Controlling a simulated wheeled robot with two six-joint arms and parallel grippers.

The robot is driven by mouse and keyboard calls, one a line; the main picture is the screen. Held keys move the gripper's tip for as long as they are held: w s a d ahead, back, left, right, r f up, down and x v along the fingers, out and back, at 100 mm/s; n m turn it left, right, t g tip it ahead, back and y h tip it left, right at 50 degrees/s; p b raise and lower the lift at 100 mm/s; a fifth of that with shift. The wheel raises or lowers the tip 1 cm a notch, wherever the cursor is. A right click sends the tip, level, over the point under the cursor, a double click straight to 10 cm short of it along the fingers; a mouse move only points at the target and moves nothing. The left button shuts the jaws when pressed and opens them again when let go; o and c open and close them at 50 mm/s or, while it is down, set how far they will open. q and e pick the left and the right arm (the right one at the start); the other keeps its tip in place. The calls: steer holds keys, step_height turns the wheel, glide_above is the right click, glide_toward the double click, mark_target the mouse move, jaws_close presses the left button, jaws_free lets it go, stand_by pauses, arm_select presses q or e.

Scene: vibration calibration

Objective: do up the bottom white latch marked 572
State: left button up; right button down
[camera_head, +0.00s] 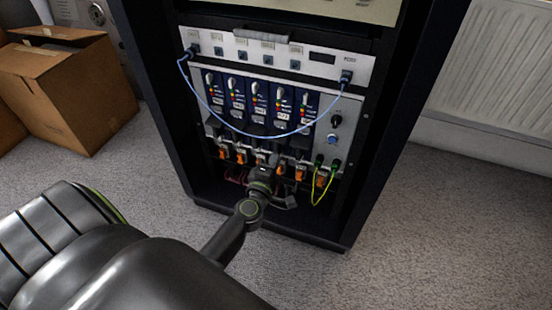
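A rack cabinet (372,135) stands upright in front of me and holds a row of dark blue modules (257,100). Small white parts show on the modules, but their markings are too small to read, so I cannot tell which latch is 572. My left gripper (268,164) is at the lower edge of the module row, in front of the orange connectors. It hides part of that connector row. Its fingers are too small and dark to show whether they are open or touching anything. My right gripper is out of view.
A blue cable (251,136) hangs in a loop across the modules. Orange connectors (300,173) and yellow-green cables (318,186) sit below. Cardboard boxes (75,85) stand at the left, and a radiator (495,75) is at the right. The carpet (430,230) at the right is clear.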

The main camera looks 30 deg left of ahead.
arm_select(q)
jaws_close()
